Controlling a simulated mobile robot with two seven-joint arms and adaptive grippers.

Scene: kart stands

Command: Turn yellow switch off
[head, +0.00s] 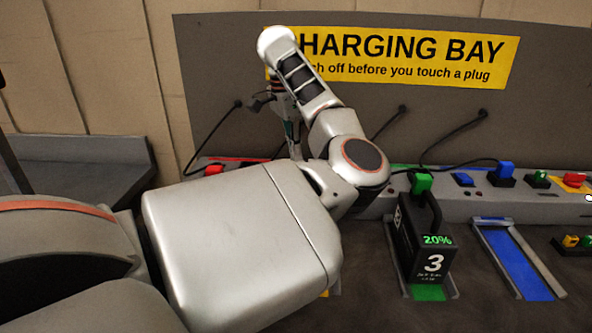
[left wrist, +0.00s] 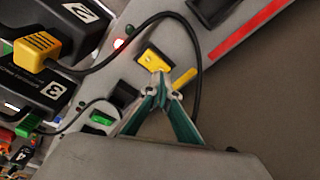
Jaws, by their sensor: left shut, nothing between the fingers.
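The yellow switch (left wrist: 152,59) shows in the left wrist view, on the grey strip, as a yellow rocker in a black frame. A yellow stripe (left wrist: 184,78) lies beside it. In the head view my arm hides the switch. My left gripper (left wrist: 164,91) is shut and empty, its green fingertips together at the switch's lower edge; I cannot tell if they touch it. It also shows in the head view (head: 294,145), pointing down at the strip. A small light (left wrist: 118,44) near the switch glows red-white. My right gripper is not in view.
A yellow plug (left wrist: 38,46) sits on a black battery marked 2; its black cable loops around the switch area. A battery marked 3 (head: 424,250) has a green plug (head: 421,184). Blue (head: 462,180) and green switches stand along the strip. A grey panel rises behind.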

